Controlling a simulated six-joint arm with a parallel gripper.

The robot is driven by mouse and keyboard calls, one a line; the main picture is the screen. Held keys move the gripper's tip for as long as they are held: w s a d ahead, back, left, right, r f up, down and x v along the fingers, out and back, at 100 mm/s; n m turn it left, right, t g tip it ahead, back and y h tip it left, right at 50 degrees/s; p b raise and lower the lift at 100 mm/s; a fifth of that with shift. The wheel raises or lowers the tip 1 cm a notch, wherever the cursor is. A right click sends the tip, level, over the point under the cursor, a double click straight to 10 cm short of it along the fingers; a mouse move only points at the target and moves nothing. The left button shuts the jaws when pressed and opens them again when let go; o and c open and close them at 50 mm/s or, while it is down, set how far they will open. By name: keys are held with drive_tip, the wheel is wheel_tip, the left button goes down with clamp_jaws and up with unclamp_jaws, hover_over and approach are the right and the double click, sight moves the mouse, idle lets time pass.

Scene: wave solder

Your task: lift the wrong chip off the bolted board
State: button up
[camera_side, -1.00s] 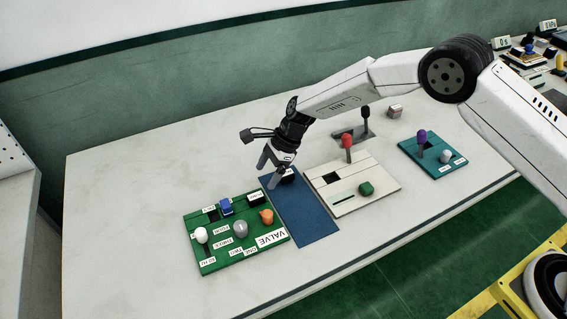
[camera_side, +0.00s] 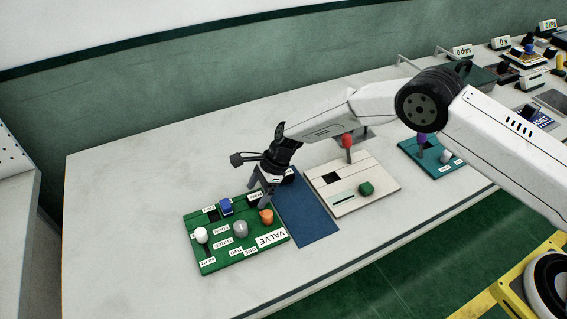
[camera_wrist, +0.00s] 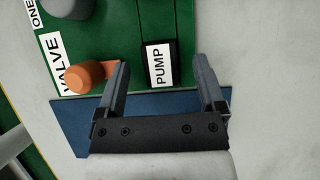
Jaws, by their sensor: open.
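The green board (camera_side: 222,263) lies flat at the left of the bench. A black chip with a white PUMP label (camera_wrist: 160,64) sits in it at the edge nearest the blue mat; the chip is partly hidden in the side view. My gripper (camera_side: 258,192) is open above that edge of the board. In the wrist view its fingers (camera_wrist: 162,70) point at the PUMP chip, one to each side, with nothing held. I cannot tell how high the fingertips are above the chip.
An orange knob (camera_wrist: 88,77) stands close by the left finger. The board also bears a grey knob (camera_side: 240,229), a white knob (camera_side: 201,235) and a blue part (camera_side: 226,206).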

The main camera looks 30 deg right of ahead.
drive_tip(key=shift+a+f, duration=0.2)
drive_tip(key=shift+f, duration=0.1)
clamp_jaws()
idle(0.4)
